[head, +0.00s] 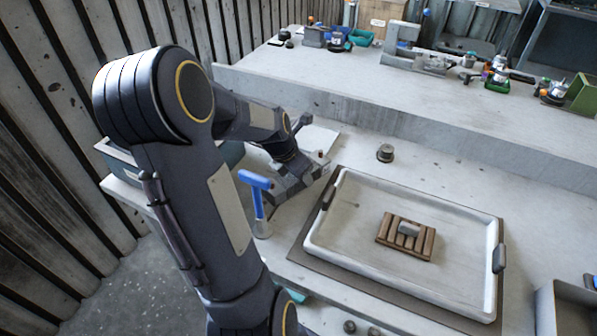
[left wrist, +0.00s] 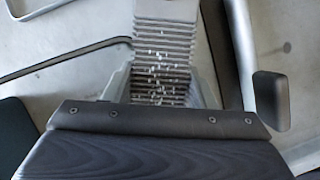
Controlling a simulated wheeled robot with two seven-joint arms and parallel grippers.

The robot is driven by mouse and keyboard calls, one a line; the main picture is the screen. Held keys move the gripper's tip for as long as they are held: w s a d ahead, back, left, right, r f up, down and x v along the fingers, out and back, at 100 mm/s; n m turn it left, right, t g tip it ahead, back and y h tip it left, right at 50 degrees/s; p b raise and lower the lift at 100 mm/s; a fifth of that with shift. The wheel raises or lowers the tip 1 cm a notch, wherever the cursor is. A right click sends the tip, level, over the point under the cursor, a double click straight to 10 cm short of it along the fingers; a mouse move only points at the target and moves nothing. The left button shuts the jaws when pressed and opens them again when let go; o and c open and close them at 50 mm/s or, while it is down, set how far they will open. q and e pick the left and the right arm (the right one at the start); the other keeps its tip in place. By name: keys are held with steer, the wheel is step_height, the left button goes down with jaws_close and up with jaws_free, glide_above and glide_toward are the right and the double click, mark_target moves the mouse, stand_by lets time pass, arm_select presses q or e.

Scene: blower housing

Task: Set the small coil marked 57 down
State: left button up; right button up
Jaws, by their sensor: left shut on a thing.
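My left gripper (head: 304,176) is low over the left part of the bench, left of the white tray. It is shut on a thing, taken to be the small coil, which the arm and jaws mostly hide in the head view. In the left wrist view, a grey ribbed surface with white specks (left wrist: 165,55) shows just beyond the dark gripper body. I cannot read a 57 anywhere. I cannot tell whether the held thing touches the bench. My right gripper is in neither view.
A white tray (head: 332,235) holds a slatted wooden rack (head: 385,232) with a grey cylinder (head: 408,229) on it. A small round metal part (head: 385,153) stands behind the tray. A blue-handled tool (head: 256,182) stands upright left of the tray. The bench right of the round part is clear.

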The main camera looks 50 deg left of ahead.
arm_select(q)
steer(key=o, duration=0.9)
steer(key=shift+f, duration=0.15)
steer(key=o, duration=0.4)
